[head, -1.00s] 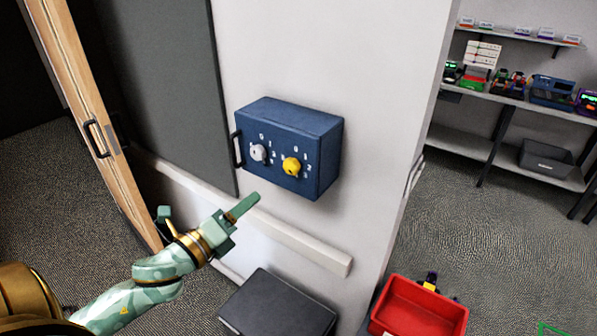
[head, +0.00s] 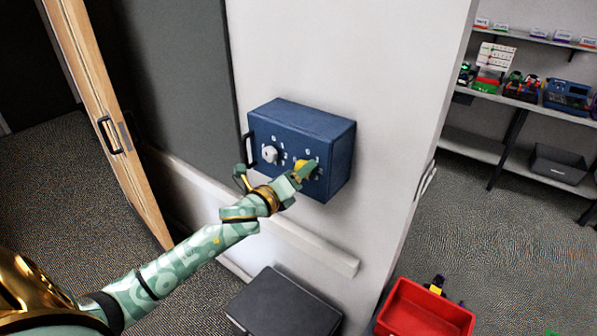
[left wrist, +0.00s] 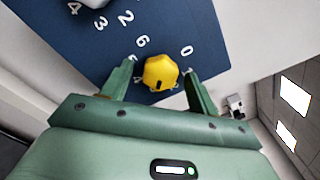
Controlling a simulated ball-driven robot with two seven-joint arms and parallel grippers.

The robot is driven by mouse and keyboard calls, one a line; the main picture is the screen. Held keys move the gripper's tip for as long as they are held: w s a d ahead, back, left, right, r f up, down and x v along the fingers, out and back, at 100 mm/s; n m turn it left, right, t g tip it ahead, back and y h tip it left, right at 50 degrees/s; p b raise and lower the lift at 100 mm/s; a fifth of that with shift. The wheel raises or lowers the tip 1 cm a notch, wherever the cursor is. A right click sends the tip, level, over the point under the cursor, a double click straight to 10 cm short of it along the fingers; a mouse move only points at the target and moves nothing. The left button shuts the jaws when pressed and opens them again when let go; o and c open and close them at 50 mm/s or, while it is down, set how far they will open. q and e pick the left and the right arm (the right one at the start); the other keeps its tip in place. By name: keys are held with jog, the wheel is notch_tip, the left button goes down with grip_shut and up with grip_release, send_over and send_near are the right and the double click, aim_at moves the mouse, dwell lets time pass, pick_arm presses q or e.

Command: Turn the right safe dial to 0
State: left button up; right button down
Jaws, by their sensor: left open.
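The blue safe (head: 300,120) is mounted on the white wall, with a white left dial (head: 270,154) and a yellow right dial (head: 300,168). My left gripper (head: 304,170) is at the right dial and partly covers it. In the left wrist view the yellow dial (left wrist: 160,73) sits between the two open fingers (left wrist: 158,80), with visible gaps on both sides. The dial's dark mark is on its lower part in that view. My right gripper is not in view.
A black box (head: 283,302) and a red bin (head: 425,312) stand below the safe. A white rail (head: 310,245) runs along the wall under it. Shelves with devices (head: 530,90) stand at the right. A wooden door (head: 105,120) is at the left.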

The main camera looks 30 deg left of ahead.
pick_arm(q)
jog(key=shift+w, duration=0.2)
jog(key=c, duration=1)
